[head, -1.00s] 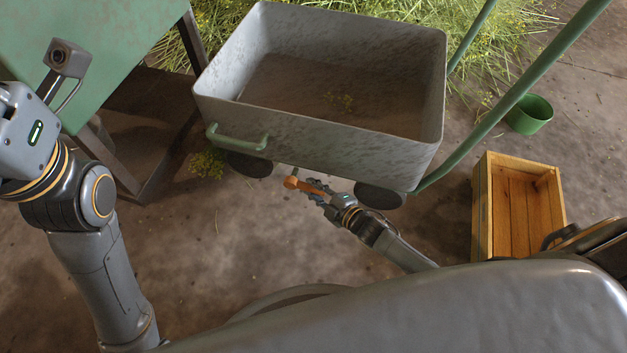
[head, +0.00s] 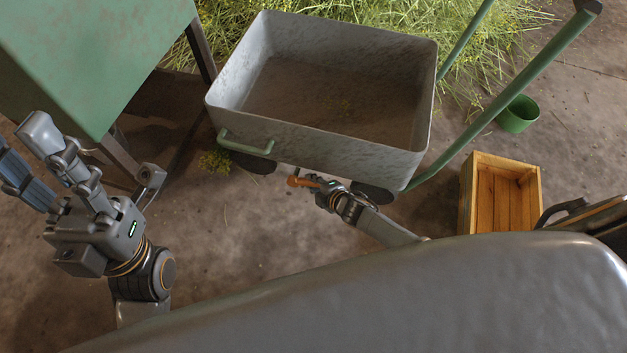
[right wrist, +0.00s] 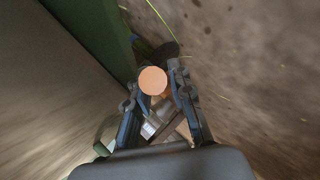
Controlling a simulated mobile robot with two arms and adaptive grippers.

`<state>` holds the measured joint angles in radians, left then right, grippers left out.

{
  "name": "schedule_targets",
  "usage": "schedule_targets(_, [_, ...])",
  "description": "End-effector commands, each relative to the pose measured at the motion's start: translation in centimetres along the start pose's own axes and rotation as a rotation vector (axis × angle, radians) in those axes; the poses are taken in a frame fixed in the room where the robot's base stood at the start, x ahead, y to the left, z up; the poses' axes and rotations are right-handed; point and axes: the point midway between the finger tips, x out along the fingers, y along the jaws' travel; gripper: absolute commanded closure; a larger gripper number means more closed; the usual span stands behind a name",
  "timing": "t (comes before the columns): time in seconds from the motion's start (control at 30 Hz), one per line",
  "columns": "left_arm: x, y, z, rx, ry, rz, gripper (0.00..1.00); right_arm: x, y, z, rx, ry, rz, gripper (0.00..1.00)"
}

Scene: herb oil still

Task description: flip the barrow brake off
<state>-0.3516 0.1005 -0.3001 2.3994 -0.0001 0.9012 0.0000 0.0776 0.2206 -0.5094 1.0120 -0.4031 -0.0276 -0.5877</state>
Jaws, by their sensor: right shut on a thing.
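The barrow (head: 320,147) is a grey metal tub with green handles, standing on dark wheels. Its brake lever (head: 294,181) is orange and sticks out low under the near side, between the wheels. In the right wrist view the lever's round orange end (right wrist: 153,81) sits between the fingers. My right gripper (head: 313,186) is shut on the lever; the fingers partly hide it. My left gripper (head: 18,146) is raised at the left, open and empty, away from the barrow.
A green table-like stand (head: 95,50) with dark legs is at upper left. Cut herbs (head: 380,20) lie behind the barrow. A wooden crate (head: 467,200) and a green pot (head: 518,114) stand to the right. Floor in front of the barrow is clear.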

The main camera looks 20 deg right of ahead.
Motion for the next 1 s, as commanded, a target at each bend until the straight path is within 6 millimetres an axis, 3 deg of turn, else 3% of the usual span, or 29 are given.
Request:
schedule_targets(0.37, [0.1, 0.0, 0.0, 0.000, 0.000, 0.000, 0.60, 0.0, 0.0, 0.0, -0.005, -0.003, -0.003, 1.00])
schedule_targets(0.4, [0.1, 0.0, 0.0, 0.000, -0.001, 0.000, 0.60, 0.0, 0.0, 0.0, -0.005, -0.003, -0.003, 0.73])
schedule_targets(0.5, [0.0, 0.0, 0.0, 0.000, -0.001, 0.000, 0.60, 0.0, 0.0, 0.0, -0.004, -0.002, -0.003, 0.55])
schedule_targets(1.0, [0.1, 0.0, 0.0, 0.001, 0.003, 0.000, 0.60, -1.0, 0.0, 0.0, -0.004, -0.001, 0.000, 0.55])
